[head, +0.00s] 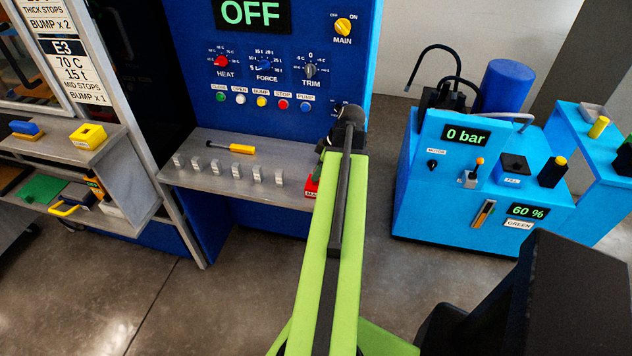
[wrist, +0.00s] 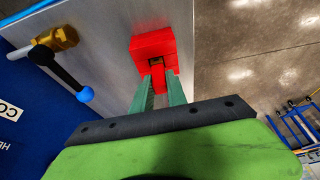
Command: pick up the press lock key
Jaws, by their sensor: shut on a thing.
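The press lock key (wrist: 158,77) shows in the wrist view as a small red piece between my green fingers. My gripper (wrist: 160,82) is shut on it. Just beyond the key is a red block (wrist: 153,44) on the grey shelf, with a dark slot facing my fingers. The key's far end is at this slot; I cannot tell whether it is still inside. In the head view the red block (head: 312,187) shows at the shelf's right end, partly covered by my arm. My fingertips and the key are hidden there.
A brass valve (wrist: 62,38) with a black, blue-tipped lever is left of the block in the wrist view. The grey shelf (head: 228,187) carries several small metal blocks and a yellow-handled tool (head: 232,147). A blue pump cart (head: 415,190) stands to the right, beyond open floor.

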